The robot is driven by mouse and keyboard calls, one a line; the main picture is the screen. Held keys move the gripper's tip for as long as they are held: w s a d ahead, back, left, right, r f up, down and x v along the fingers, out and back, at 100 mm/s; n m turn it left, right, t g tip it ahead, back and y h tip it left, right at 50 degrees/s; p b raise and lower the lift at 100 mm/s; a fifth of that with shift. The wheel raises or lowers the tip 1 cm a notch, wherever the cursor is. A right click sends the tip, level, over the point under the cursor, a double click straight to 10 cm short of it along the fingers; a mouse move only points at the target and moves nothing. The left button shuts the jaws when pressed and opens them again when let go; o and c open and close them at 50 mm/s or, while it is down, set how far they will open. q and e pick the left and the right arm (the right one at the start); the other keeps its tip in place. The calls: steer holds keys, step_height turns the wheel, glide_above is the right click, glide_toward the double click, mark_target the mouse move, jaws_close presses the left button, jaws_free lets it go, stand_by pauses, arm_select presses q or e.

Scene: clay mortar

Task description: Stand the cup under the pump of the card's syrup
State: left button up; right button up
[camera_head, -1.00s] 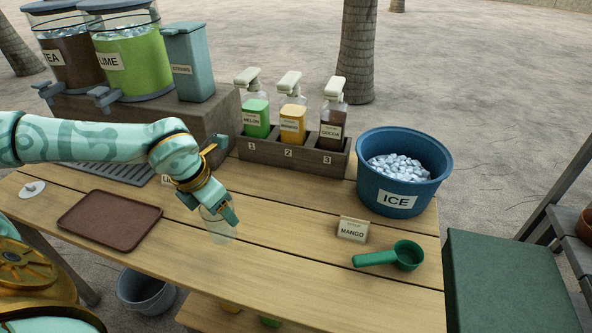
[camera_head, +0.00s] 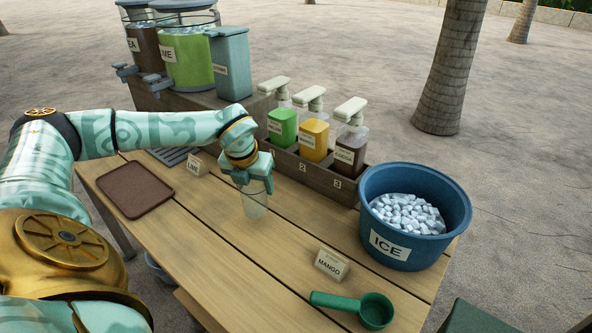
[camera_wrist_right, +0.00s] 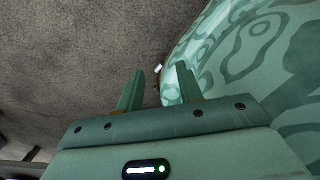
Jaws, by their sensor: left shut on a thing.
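A clear cup (camera_head: 255,206) is held upright by my left gripper (camera_head: 248,178), which is shut on its upper part. The cup is over the table, in front of the rack's slot 1 and apart from the rack; whether its base touches the wood I cannot tell. The small card (camera_head: 331,265) reads MANGO. The yellow mango syrup bottle (camera_head: 314,138) stands in the middle slot, 2, with a white pump (camera_head: 309,93) on top. My right gripper (camera_wrist_right: 160,70) is open and empty in the right wrist view.
The green melon bottle (camera_head: 282,127) and brown cocoa bottle (camera_head: 349,147) flank the mango one in the wooden rack (camera_head: 312,172). A blue ice tub (camera_head: 412,245), a green scoop (camera_head: 373,309), a brown tray (camera_head: 136,187) and a LIME card (camera_head: 197,164) are around. The table between cup and MANGO card is clear.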

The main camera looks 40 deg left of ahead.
arm_select(q)
steer(key=w+f+b, duration=0.1)
steer(key=w+b, duration=0.1)
steer(key=w, duration=0.3)
steer(key=w+a+f+b, duration=0.1)
steer(key=w+b, duration=0.1)
steer(key=w, duration=0.3)
steer(key=w+f+b, duration=0.2)
steer(key=w+b, duration=0.1)
steer(key=w, duration=0.2)
steer(key=shift+w+a+f, duration=0.1)
steer(key=shift+w+a, duration=0.1)
steer(key=shift+a, duration=0.05)
steer(key=shift+w, duration=0.1)
steer(key=shift+c, duration=0.4)
steer(key=shift+r, duration=0.25)
steer(key=shift+f, duration=0.1)
arm_select(e)
step_height(320, 180, down, 6)
steer(key=s+d, duration=0.1)
steer(key=shift+s+d+n+g, duration=0.25)
steer(key=shift+d+n+g, duration=0.05)
steer(key=shift+d+g, duration=0.1)
arm_select(q)
steer(key=o, duration=0.8)
steer(key=shift+c, duration=0.2)
